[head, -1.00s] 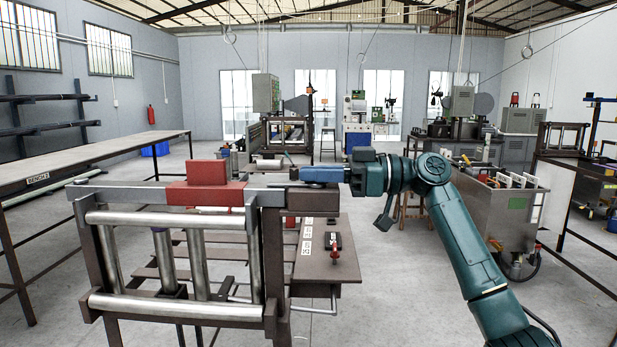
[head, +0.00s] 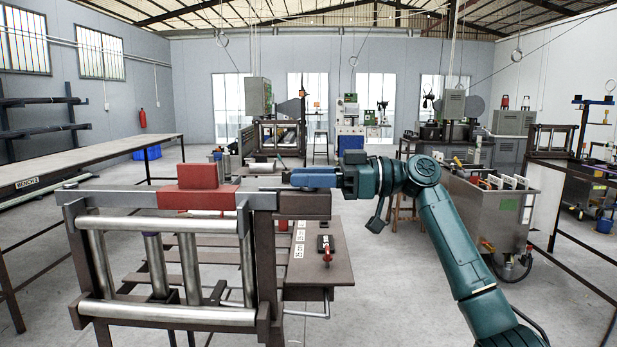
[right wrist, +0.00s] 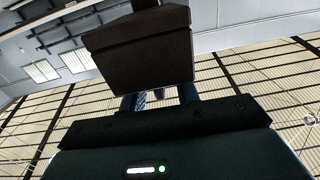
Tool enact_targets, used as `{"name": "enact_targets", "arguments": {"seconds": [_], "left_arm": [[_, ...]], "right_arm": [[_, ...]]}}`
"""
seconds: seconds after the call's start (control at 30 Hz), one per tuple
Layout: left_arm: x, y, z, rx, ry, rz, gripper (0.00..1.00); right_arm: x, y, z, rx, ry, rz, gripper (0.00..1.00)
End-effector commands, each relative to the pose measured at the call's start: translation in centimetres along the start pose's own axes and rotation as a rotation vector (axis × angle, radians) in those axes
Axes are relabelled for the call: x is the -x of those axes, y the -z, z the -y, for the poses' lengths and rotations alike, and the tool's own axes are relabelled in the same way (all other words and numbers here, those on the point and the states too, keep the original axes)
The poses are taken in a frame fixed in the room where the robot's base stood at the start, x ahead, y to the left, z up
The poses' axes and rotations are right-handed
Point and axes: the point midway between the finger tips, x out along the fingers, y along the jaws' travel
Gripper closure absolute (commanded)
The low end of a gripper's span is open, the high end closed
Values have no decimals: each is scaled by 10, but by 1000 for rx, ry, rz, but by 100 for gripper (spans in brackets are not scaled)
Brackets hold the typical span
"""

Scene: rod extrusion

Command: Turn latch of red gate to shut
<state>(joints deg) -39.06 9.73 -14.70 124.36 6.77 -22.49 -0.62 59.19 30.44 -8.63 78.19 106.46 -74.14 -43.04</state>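The red gate block (head: 203,190) sits on the top bar of a metal roller frame (head: 170,313) at the left of the head view. A dark brown block (head: 303,206) stands out at the right end of that bar. My right gripper (head: 305,178), with blue fingers, reaches in from the right just above this block. In the right wrist view the dark block (right wrist: 140,50) covers the fingertips of my right gripper (right wrist: 160,98); the blue fingers show apart behind it. What lies between them is hidden. I cannot make out the latch. My left gripper is not in view.
A long bench (head: 100,155) runs along the left. A steel tank (head: 490,210) stands at right. Open floor lies between the table and the tank.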

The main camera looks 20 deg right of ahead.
Motion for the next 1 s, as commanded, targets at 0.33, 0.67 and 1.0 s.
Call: {"name": "enact_targets", "arguments": {"seconds": [0.33,0.67,1.0], "left_arm": [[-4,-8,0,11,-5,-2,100],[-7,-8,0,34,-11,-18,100],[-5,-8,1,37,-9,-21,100]], "right_arm": [[45,-2,-1,-1,-5,-1,69],[113,-1,0,0,-3,0,69],[132,0,0,1,0,-1,69]]}}
